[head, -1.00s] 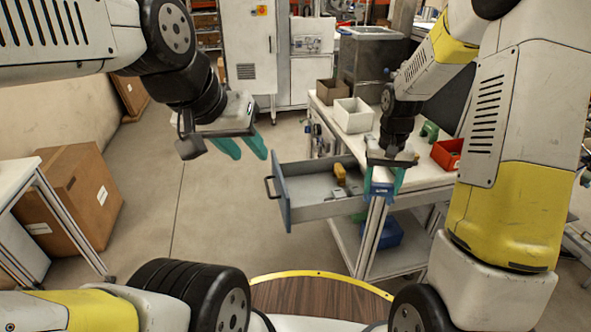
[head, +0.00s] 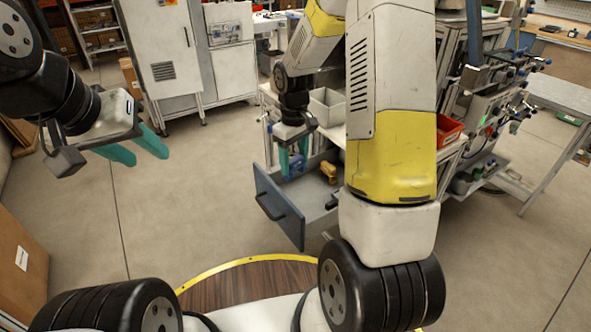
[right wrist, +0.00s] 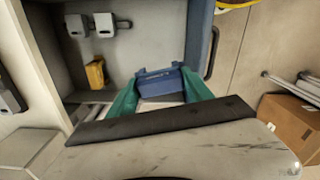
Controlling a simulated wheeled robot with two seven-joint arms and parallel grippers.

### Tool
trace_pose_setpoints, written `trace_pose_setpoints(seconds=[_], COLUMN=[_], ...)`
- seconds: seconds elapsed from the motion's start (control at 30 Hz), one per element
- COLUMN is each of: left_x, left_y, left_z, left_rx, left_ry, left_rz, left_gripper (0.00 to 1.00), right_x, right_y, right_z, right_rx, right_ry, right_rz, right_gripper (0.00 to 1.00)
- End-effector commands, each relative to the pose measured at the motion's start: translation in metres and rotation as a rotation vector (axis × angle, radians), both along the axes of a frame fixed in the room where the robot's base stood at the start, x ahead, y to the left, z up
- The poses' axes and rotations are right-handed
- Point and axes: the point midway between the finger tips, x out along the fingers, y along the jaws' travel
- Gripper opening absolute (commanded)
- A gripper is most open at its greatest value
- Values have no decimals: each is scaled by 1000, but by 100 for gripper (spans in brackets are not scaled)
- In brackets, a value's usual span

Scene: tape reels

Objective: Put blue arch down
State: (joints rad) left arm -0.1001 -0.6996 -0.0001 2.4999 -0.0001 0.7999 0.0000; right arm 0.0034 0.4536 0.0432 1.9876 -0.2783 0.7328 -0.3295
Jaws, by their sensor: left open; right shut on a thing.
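The blue arch (right wrist: 160,83) is between the green fingers of my right gripper (right wrist: 155,95) in the right wrist view. In the head view my right gripper (head: 293,160) points down over the open drawer (head: 312,196), with the blue arch (head: 295,166) between its fingers. I cannot tell whether the arch touches the drawer floor. My left gripper (head: 140,153) is open and empty, in the air at the left, away from the drawer.
A yellow block (head: 328,170) lies in the drawer to the right of the arch. A light bin (head: 327,107) and a red bin (head: 449,131) stand on the workbench. In the right wrist view, two grey-white pieces (right wrist: 90,25) also lie in the drawer. Floor left of the drawer is clear.

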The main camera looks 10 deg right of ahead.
Motion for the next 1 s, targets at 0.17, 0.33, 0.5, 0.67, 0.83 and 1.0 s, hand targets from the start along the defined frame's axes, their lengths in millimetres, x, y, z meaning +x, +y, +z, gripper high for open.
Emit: trace_pose_setpoints(seconds=[0.17, 0.33, 0.5, 0.67, 0.83, 1.0], left_x=[0, 0, 0, 0, 0, 0], left_y=[0, 0, 0, 0, 0, 0], left_z=[0, 0, 0, 0, 0, 0], left_rx=[0, 0, 0, 0, 0, 0], left_ry=[0, 0, 0, 0, 0, 0], left_rz=[0, 0, 0, 0, 0, 0], left_gripper=[43, 43, 43, 43, 43, 43], right_x=[12, 23, 29, 32, 31, 32], right_y=[-4, -5, -7, -7, -6, -7], right_z=[-7, -13, -16, -21, -52, -76], right_rx=[4, 8, 11, 12, 15, 12], right_ry=[5, 4, 3, 1, 5, 2], right_rz=[484, 921, 1211, 1330, 1348, 1346], right_gripper=[17, 17, 17, 17, 17, 17])
